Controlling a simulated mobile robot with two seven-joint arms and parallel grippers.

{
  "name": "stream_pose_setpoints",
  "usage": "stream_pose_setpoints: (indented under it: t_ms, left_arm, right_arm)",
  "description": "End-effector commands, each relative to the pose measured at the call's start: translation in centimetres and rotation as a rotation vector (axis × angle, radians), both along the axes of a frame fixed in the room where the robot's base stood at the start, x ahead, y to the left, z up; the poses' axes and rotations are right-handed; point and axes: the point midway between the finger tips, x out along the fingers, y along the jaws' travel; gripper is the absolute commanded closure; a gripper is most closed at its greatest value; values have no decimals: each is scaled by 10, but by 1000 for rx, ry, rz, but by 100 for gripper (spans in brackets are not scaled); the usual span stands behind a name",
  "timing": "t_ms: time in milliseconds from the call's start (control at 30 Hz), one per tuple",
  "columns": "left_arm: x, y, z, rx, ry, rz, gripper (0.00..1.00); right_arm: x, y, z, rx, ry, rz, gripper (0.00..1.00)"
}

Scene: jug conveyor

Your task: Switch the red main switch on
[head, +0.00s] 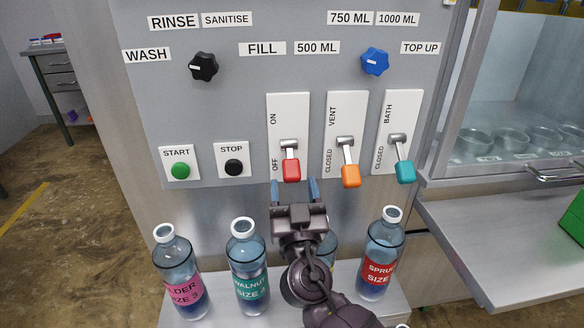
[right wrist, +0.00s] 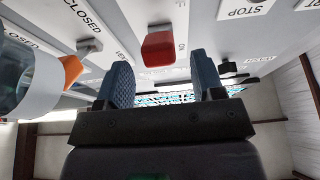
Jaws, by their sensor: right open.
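The red main switch (head: 291,170) is a lever with a red handle on a white plate marked ON at the top and OFF at the bottom. Its handle hangs down at the OFF end. My right gripper (head: 295,190) is open, with its blue fingers just below the red handle. In the right wrist view the red handle (right wrist: 158,48) shows ahead of the open, empty fingers (right wrist: 162,85), between them and seemingly apart from them. My left gripper is not in view.
An orange lever (head: 351,176) and a teal lever (head: 405,171) hang down to the right. Green (head: 180,169) and black (head: 234,167) buttons are to the left. Labelled bottles, including a walnut one (head: 249,265) and a red-labelled one (head: 381,255), stand on the ledge below, close around my right arm.

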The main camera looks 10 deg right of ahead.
Motion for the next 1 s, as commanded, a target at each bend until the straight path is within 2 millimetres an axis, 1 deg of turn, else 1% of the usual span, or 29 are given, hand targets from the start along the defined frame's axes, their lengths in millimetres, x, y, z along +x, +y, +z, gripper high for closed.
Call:
stream_pose_setpoints:
  t_ms: [33, 200, 300, 467, 700, 867, 1000]
  left_arm:
    - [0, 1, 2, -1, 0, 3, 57]
    - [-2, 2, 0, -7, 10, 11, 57]
    - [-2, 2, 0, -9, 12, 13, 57]
    - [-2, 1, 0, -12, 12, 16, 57]
    - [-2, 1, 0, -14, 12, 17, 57]
    - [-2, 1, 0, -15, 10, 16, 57]
    - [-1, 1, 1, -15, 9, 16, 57]
  right_arm:
    - [8, 0, 8, -1, -6, 0, 38]
    - [28, 0, 14, 0, -2, 1, 38]
    - [36, 0, 15, 0, 0, 0, 38]
    - [41, 0, 16, 0, 3, 0, 38]
    - [41, -1, 15, 0, 3, 0, 38]
    - [41, 0, 15, 0, 3, 0, 63]
    - [41, 0, 15, 0, 3, 0, 84]
